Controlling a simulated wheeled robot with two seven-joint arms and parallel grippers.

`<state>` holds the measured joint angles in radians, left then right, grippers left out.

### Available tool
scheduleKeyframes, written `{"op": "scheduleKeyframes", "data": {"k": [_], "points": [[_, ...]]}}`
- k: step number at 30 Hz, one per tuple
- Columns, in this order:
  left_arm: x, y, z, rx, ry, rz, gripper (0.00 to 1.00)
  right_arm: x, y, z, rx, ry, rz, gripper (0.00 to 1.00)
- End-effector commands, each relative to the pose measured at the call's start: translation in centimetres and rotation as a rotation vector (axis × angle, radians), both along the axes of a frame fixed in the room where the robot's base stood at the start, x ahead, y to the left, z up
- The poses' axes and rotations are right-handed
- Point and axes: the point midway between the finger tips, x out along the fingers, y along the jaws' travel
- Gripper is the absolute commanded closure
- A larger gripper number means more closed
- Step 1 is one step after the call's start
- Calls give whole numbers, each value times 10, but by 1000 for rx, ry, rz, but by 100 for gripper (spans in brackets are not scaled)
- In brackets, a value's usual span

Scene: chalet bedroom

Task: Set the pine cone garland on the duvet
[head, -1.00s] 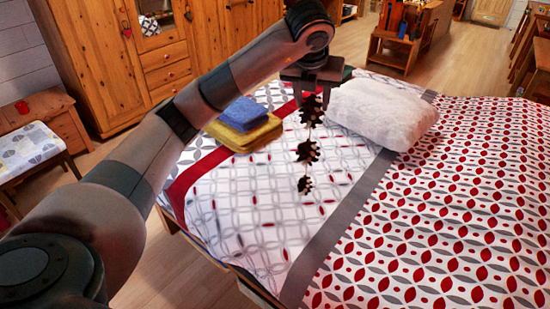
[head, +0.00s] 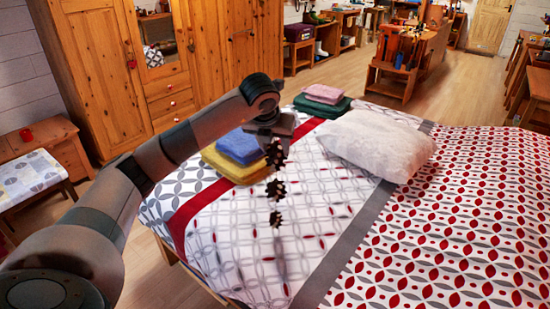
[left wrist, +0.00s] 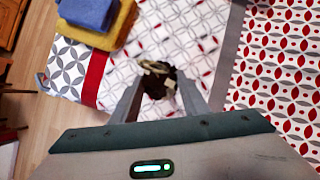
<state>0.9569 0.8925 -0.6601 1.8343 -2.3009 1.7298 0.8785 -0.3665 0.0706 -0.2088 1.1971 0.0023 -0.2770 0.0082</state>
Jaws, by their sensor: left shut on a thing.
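The pine cone garland (head: 276,188) hangs down from my left gripper (head: 273,137) as a string of dark brown cones. My left gripper is shut on the garland's upper end. In the left wrist view the garland (left wrist: 158,82) shows end-on between the two fingers. The patterned duvet (head: 300,205), white and grey with red, spreads over the bed below. The garland hangs in front of it, and its lower end appears to be above the duvet. My right gripper is in neither view.
Folded blue (head: 238,146) and yellow (head: 237,166) towels lie on the bed beside my left gripper. Pink (head: 324,93) and green (head: 322,107) towels and a white pillow (head: 375,145) lie farther back. The duvet's front middle is clear.

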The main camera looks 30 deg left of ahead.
Motion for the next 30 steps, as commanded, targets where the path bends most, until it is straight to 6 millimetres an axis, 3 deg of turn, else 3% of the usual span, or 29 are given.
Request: {"op": "scheduleKeyframes", "data": {"k": [6, 16, 28, 29, 30], "points": [[0, 0, -4, 0, 1, 0, 94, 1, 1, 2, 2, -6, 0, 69], [-1, 0, -38, 1, 2, 1, 94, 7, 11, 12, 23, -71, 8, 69], [0, 0, -42, 0, 0, 0, 94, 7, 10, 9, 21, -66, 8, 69], [0, 0, -42, 1, 0, 0, 57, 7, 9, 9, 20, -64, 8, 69], [0, 0, -42, 1, 0, 0, 47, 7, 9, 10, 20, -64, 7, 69]]}}
